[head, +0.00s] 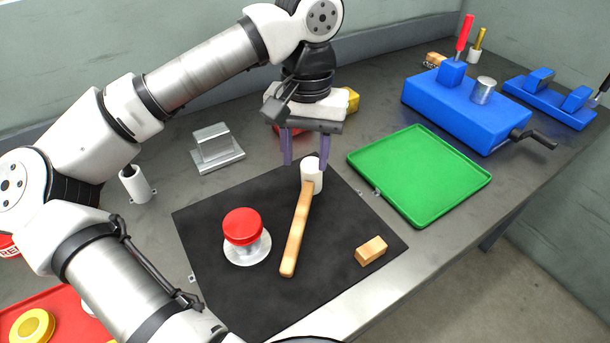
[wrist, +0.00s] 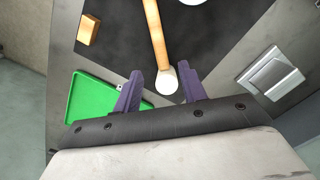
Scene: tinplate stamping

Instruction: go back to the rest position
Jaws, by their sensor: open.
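My gripper (head: 306,150) is open, with two purple fingers pointing down above the far edge of the black mat (head: 205,220). A mallet with a white head (head: 312,172) and a wooden handle (head: 296,235) lies on the mat, its head close to the fingertips in the picture. In the wrist view the mallet head (wrist: 167,80) shows just beyond and between the open fingers (wrist: 161,88), with nothing held. I cannot tell the exact height of the fingers above the mallet.
A red-topped piece (head: 242,226) on a pale disc and a wooden block (head: 371,250) are on the mat. A green tray (head: 420,175) lies to the right, a blue vise-like device (head: 465,110) behind it. A metal block (head: 215,148) and white cylinder (head: 134,184) stand left.

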